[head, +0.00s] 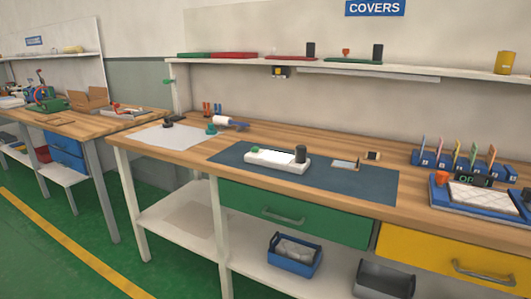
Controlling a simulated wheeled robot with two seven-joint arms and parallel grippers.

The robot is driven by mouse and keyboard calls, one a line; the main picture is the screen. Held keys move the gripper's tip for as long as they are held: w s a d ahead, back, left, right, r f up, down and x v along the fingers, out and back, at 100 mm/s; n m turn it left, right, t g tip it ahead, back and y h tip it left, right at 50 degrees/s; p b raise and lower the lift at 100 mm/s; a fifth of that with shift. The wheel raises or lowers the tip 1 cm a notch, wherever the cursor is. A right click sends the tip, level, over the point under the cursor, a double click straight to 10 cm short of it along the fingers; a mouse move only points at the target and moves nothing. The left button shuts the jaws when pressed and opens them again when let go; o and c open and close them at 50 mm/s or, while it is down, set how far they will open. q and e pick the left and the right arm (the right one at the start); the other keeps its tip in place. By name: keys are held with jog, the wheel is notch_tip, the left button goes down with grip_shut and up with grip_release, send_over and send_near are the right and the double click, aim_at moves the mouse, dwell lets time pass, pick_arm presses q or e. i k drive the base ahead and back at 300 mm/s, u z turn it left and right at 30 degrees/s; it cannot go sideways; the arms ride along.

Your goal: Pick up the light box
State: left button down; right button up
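A low white box (262,162) lies on the dark blue mat (340,186) on the wooden workbench. A green part sits on its left end and a dark cylinder (300,154) stands at its right end. No label marks it, so I cannot tell for sure that it is the light box. Neither of my grippers shows in the head view.
A small framed plate (345,165) lies on the mat. At right are a blue tray (447,204) with a quilted white pad and a rack (460,162) of colored tools. A white sheet (160,138) lies left. A shelf (240,57) runs above.

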aim_at(298, 164)
jog(key=k, duration=0.3)
jog(key=u, duration=0.9)
jog(key=i, duration=1.65)
jog(key=z, duration=1.15)
jog(key=i, duration=0.8)
jog(key=z, duration=0.7)
jog(key=k, duration=0.5)
jog(key=i, duration=0.5)
